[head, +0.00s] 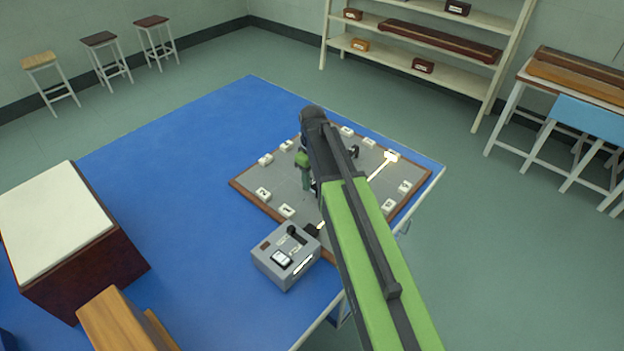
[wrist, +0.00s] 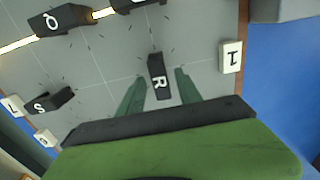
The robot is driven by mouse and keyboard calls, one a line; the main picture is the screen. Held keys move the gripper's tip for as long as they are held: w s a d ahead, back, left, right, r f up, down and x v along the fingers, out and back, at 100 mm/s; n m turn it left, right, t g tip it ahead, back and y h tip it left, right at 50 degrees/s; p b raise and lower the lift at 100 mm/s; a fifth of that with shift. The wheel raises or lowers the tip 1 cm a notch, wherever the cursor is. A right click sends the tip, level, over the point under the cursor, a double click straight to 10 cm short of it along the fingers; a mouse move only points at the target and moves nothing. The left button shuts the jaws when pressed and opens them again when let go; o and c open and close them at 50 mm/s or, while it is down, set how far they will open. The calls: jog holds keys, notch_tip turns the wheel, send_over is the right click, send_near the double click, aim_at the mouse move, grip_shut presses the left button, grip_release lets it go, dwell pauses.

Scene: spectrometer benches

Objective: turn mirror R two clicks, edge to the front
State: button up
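Mirror R (wrist: 159,77) is a small black block with a white R on top, standing on the grey board (wrist: 205,28). In the wrist view its long side runs nearly up and down the picture, slightly tilted. My gripper (wrist: 162,76) is open, with one green finger on each side of R and a visible gap at both sides. In the head view my gripper (head: 306,178) is over the board, and my arm hides much of the middle; I cannot make out R there.
Mirrors Q (wrist: 68,19) and S (wrist: 49,102) stand near R; a bright beam meets Q. Tile 1 (wrist: 231,57) is at the right rim. A grey switch box (head: 286,255) stands at the board's front edge. Several white tiles line the rim; one (head: 391,156) is lit.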

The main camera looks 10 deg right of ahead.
aim_at(313, 184)
jog(key=shift+r, duration=0.15)
notch_tip(313, 184, up, 17)
jog(key=p, duration=1.7)
jog(key=s+f+m+b, duration=0.3)
jog(key=s+f+b, duration=0.1)
jog(key=s, duration=0.3)
jog(key=s+f+m+b, duration=0.3)
jog(key=s+f+m, duration=0.1)
jog(key=s, duration=0.3)
jog(key=shift+s+b, duration=0.3)
jog(key=shift+b, duration=0.1)
